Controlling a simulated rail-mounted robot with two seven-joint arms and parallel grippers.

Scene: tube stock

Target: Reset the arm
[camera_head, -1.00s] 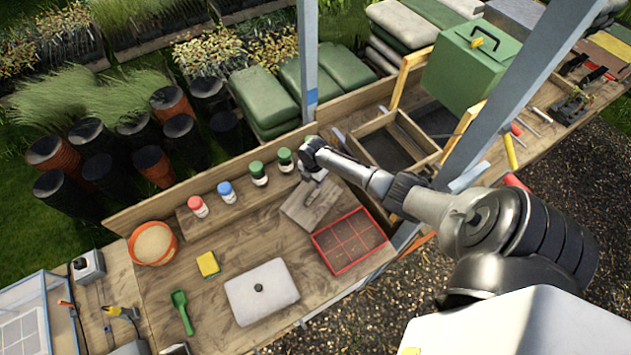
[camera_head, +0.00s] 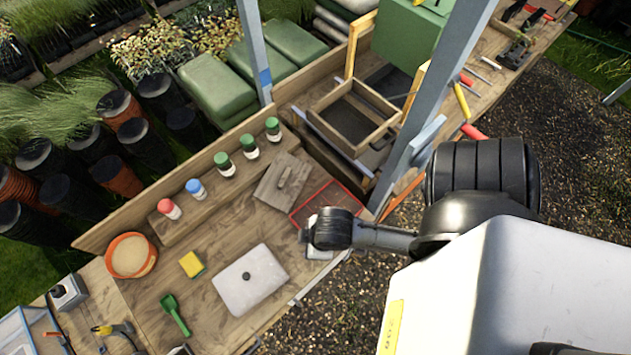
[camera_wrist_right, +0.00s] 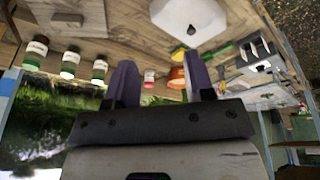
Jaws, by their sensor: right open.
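My right arm comes in from the lower right in the head view. Its wrist hangs over the red-rimmed divided tray (camera_head: 298,213) and hides much of it. My right gripper (camera_wrist_right: 160,80) shows in the right wrist view with its two fingers wide apart and nothing between them. In the head view the gripper is mostly hidden behind the wrist. My left gripper is not in view.
A red-capped bottle (camera_head: 169,209), a blue-capped one (camera_head: 196,189) and three green-capped ones (camera_head: 249,146) stand on a shelf. A grey post (camera_head: 440,100) stands near my arm.

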